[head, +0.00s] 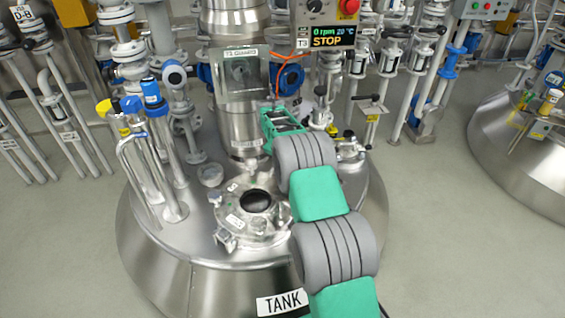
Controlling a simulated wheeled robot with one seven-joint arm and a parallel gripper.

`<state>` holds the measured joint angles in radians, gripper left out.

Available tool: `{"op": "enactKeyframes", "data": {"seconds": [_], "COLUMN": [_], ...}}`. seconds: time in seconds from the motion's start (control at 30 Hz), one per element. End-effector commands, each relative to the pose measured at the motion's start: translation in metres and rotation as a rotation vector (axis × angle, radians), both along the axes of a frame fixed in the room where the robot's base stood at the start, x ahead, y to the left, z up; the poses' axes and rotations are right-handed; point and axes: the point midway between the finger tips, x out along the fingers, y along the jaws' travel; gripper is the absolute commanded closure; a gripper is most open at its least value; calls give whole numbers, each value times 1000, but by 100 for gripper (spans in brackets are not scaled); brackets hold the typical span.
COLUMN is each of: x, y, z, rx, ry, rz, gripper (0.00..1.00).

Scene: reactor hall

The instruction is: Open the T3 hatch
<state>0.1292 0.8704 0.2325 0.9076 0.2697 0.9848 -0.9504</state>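The T3 tank (160,245) is a domed steel vessel with a "TANK" label on its front. On its top sits the round steel hatch (235,213), with clamps and small labels around it. A dark round area (256,201) is at its middle; I cannot tell whether it is glass or an opening. My arm rises from the lower right over the tank's right side. My gripper (266,146), at the green end of the arm, is above and behind the hatch, apart from it. Its fingers are too small and partly hidden to read.
A clear panel marked "T3 GUARD" (240,72) stands behind the hatch. The control display (327,37) reads 0 rpm, 20 °C, STOP. Upright pipes with blue and yellow caps (150,90) stand left of the hatch. Another tank (525,165) is at right. Grey floor lies between.

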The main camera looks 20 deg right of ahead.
Motion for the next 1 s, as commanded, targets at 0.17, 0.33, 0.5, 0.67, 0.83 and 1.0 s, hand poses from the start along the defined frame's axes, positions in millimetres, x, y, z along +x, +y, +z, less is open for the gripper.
{"op": "enactKeyframes", "data": {"seconds": [0.17,0.33,0.5,0.67,0.83,1.0], "x": [0,0,0,0,0,0], "y": [0,0,0,0,0,0], "z": [0,0,1,1,1,1], "rx": [0,0,0,0,1,1], "ry": [0,0,0,0,-1,-1], "rz": [0,0,0,0,0,0], "gripper": [76,89,100,100,100,100]}}
